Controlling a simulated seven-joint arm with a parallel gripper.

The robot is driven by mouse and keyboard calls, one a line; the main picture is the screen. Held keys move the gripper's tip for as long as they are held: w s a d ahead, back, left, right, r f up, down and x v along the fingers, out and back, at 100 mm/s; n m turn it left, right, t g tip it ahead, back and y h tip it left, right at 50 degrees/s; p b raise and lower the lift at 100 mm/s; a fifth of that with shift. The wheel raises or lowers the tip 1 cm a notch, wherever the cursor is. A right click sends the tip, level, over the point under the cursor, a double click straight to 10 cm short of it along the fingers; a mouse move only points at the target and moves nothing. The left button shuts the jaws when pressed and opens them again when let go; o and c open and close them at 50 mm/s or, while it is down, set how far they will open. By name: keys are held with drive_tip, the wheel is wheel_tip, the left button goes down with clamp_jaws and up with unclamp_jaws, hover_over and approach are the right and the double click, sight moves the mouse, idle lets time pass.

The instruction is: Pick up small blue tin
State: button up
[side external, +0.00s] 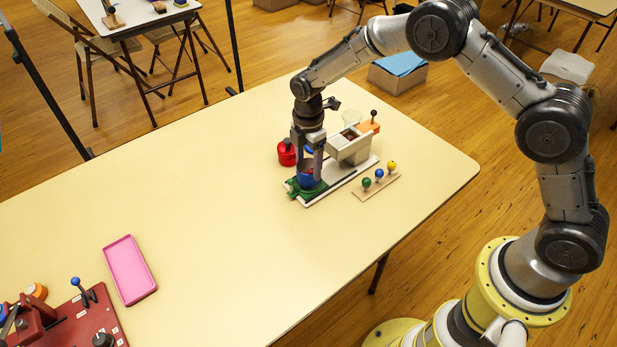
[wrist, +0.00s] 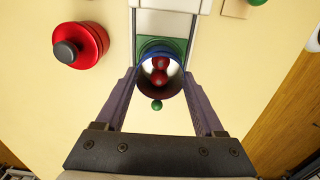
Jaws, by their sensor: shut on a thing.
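The small blue tin (side external: 306,182) stands at the green end of a white-and-green dispenser device (side external: 347,150) on the cream table. In the wrist view, the tin (wrist: 161,93) is open at the top, with a blue rim, a shiny inside and red balls in it. My gripper (side external: 307,173) points down with one finger on each side of the tin, shut on it; the fingers (wrist: 160,78) also flank it in the wrist view. The tin looks to be at the green plate (wrist: 175,46); whether it touches it is hidden.
A red canister with a dark knob (side external: 287,153) stands close by, left of the device. A small rack with green, blue and yellow knobs (side external: 376,182) lies to its right. A pink tray (side external: 130,270) and a red lever device (side external: 75,322) are at lower left. The middle table is clear.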

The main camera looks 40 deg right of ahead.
drive_tip(key=shift+r, duration=3)
drive_tip(key=shift+s, duration=0.1)
